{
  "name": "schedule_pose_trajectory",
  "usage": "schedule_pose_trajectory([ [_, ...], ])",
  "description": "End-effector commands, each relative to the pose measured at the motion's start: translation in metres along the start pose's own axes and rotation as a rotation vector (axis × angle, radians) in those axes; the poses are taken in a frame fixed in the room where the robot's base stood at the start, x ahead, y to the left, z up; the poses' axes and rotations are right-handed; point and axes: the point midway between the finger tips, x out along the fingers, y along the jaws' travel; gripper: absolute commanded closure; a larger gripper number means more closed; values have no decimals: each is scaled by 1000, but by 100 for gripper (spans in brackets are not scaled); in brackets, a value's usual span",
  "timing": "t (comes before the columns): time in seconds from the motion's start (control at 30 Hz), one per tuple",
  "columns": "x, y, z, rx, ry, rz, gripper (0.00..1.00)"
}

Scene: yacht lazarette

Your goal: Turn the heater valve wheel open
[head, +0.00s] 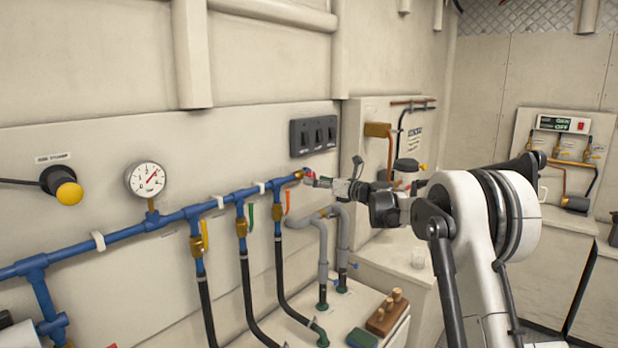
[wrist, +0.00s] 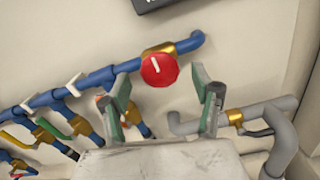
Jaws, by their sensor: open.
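The heater valve wheel is a small round red knob (wrist: 160,70) with a white line that points up and slightly left. It sits on a brass fitting at the right end of the blue pipe (wrist: 100,77). In the head view the red wheel (head: 309,174) is small and partly covered by my gripper (head: 318,180). In the wrist view my gripper (wrist: 162,98) is open, its two green-padded fingers to the left and right of the wheel. I see a gap on each side and no contact.
Grey pipes (head: 322,240) run below right of the wheel. Brass valves with yellow, green and orange levers hang from the blue pipe to the left. A black switch panel (head: 313,135) is above. A pressure gauge (head: 147,179) is farther left.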

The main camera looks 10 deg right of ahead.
Motion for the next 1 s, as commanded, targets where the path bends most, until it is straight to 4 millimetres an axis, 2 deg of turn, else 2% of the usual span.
schedule_pose_trajectory([
  [0.1, 18, 0, 1, 0, 0, 0, 39],
  [0.23, 30, 0, 0, 0, 0, 0, 39],
  [0.63, 36, 0, 0, -1, 0, 0, 39],
  [1.0, 36, 0, 0, -1, 0, 0, 87],
])
